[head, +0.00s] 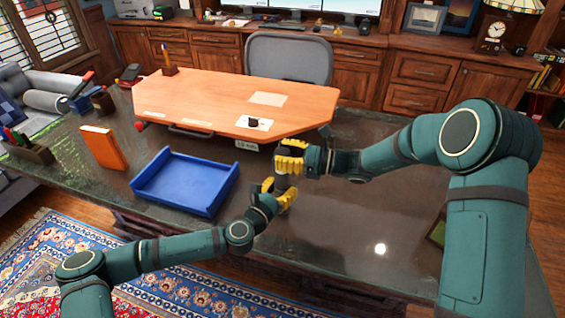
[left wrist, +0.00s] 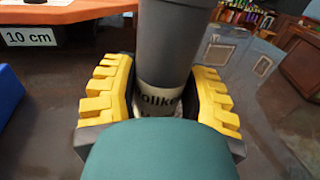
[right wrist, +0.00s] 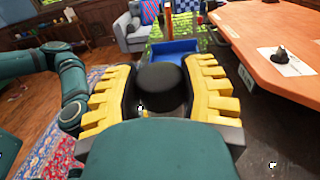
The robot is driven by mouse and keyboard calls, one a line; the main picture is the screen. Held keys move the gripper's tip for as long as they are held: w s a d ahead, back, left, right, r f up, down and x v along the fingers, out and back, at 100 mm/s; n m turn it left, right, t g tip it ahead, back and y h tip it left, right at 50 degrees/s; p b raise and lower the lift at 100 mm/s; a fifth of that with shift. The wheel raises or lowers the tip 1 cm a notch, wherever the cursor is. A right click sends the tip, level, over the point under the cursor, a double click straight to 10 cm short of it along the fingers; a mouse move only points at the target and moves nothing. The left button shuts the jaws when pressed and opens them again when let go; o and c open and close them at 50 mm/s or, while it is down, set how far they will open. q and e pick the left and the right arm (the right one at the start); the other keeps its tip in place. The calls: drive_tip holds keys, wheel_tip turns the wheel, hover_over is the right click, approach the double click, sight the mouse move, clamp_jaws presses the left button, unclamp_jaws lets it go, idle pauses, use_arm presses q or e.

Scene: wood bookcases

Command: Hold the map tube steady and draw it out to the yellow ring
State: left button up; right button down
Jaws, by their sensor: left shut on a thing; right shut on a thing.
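The map tube (left wrist: 172,45) stands upright, with a dark grey upper part and a pale lower part bearing dark lettering in the left wrist view. In the head view little of the tube shows between my grippers. My left gripper (head: 279,191) is shut around its lower, lettered part. My right gripper (head: 291,158) is shut around its top, above my left one. In the right wrist view the black round cap (right wrist: 160,88) sits between the yellow fingers. I cannot make out the yellow ring; the fingers hide much of the tube.
A blue tray (head: 186,183) lies left of my grippers on the dark table (head: 330,235). An orange book (head: 103,147) stands farther left. An orange-brown desktop (head: 210,95) with a "10 cm" label (head: 246,145) lies close behind.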

drive_tip(key=shift+r, duration=0.65)
drive_tip(key=shift+c, duration=2.1)
unclamp_jaws()
drive_tip(key=shift+f, duration=0.1)
drive_tip(key=v, duration=1.2)
